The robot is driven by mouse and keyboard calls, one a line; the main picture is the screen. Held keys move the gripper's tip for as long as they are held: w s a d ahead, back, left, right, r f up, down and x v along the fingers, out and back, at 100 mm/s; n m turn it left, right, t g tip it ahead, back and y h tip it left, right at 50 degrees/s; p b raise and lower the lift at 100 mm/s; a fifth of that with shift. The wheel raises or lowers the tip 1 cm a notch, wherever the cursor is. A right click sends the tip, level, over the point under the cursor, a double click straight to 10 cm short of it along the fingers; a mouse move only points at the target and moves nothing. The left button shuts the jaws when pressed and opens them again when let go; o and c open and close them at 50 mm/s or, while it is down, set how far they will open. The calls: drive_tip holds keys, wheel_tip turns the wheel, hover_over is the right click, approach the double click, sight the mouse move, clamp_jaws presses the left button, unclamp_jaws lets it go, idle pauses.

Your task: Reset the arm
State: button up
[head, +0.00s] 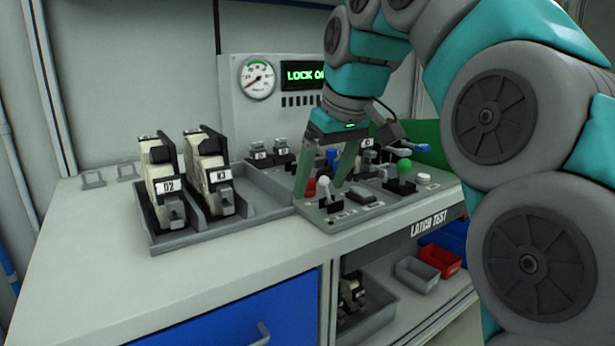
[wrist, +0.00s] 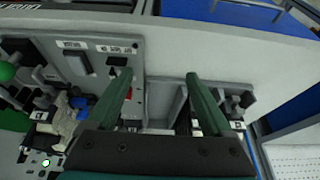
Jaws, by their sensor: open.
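My arm reaches in from the right in the head view, with my gripper (head: 320,190) pointing down over the left part of the grey control panel (head: 360,208). Its two green fingers are apart. The white-topped lever (head: 323,187) appears close to the fingertips; I cannot tell if they touch it. In the wrist view my gripper (wrist: 158,75) is open, with nothing held between the fingers.
A grey tray (head: 185,238) holds two latch units (head: 160,180) marked D2 and K3. A green-topped lever (head: 404,168) is on the panel's right. The bench's front left (head: 90,280) is clear.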

drive_tip(key=s+d+f+m+g+h, duration=0.1)
drive_tip(key=s+d+f, duration=0.3)
drive_tip(key=s+f, duration=0.6)
drive_tip(key=s+d+f+m+g, duration=0.2)
drive_tip(key=s+d+f+m, duration=0.1)
drive_tip(key=s+f, duration=0.7)
drive_tip(key=s+d+f+m+g+h, duration=0.1)
drive_tip(key=s+d+f, duration=0.4)
drive_tip(key=s+f, duration=0.5)
wheel_tip(320, 180, down, 2)
drive_tip(key=shift+d+f+m+g+h, duration=0.2)
drive_tip(key=shift+d+m+g+h, duration=0.1)
drive_tip(key=shift+m+g, duration=0.5)
